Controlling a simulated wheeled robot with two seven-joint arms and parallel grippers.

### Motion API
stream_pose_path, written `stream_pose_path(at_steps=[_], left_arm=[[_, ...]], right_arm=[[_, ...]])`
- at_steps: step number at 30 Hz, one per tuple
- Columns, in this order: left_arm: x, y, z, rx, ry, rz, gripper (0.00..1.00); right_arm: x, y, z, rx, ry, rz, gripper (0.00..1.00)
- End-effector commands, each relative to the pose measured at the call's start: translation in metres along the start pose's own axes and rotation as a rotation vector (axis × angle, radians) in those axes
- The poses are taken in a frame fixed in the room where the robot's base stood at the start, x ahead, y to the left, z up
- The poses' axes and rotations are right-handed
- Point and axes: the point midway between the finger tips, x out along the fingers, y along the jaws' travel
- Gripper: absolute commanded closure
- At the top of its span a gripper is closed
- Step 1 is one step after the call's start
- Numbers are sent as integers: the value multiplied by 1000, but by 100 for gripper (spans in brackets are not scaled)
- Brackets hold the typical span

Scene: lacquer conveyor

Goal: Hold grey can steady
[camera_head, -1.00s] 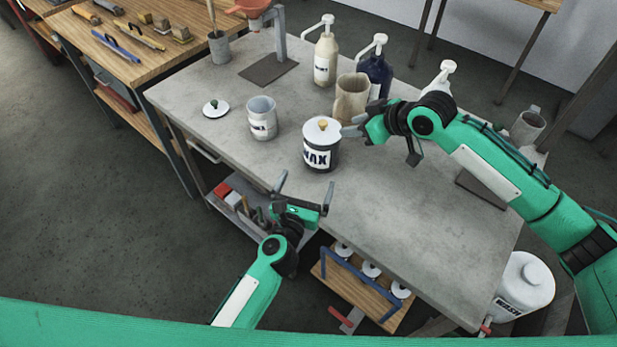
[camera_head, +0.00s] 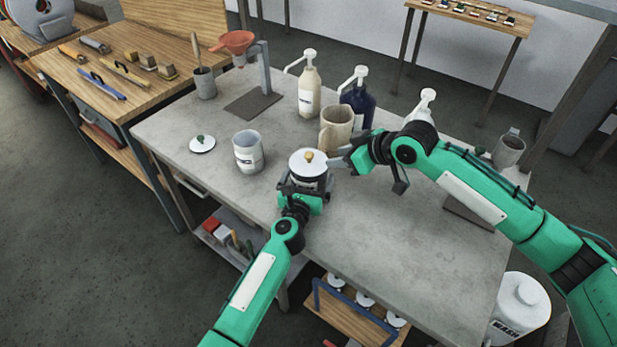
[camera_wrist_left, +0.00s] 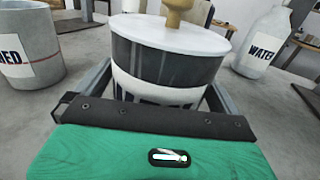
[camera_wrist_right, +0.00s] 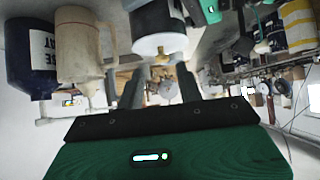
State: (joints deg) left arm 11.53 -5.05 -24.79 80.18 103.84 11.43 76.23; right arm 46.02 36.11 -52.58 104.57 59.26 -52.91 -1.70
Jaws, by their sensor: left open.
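The dark grey can (camera_head: 309,182) has a white lid (camera_head: 302,158) with a tan knob and stands upright on the grey bench (camera_head: 370,240). My left gripper (camera_head: 305,186) is at the can's near side, its open fingers on either side of the body. In the left wrist view the can (camera_wrist_left: 168,75) sits between those fingers; contact cannot be told. My right gripper (camera_head: 342,161) is open, just right of the lid. In the right wrist view the can's lid (camera_wrist_right: 160,43) is beyond its separated fingers, with nothing held.
An open light grey pot (camera_head: 248,152) and a loose lid (camera_head: 202,144) are left of the can. A beige jug (camera_head: 335,128), a cream pump bottle (camera_head: 309,92) and a blue one (camera_head: 358,103) stand behind. The bench's front right is clear.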

Motion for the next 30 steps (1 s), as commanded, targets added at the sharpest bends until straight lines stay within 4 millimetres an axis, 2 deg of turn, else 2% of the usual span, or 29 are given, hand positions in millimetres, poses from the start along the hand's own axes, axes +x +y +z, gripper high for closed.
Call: stream_pose_path(at_steps=[9,17,23,27,30], left_arm=[[2,0,0,1,1,0,0],[2,0,0,1,1,0,51],[2,0,0,1,1,0,53],[2,0,0,1,1,-1,53],[2,0,0,1,1,-1,53]], right_arm=[[0,0,0,0,0,0,64],[0,0,0,0,0,0,64],[4,-2,-5,13,-19,5,26],[12,-5,-17,63,-85,34,0],[18,-8,-28,125,-156,75,0]])
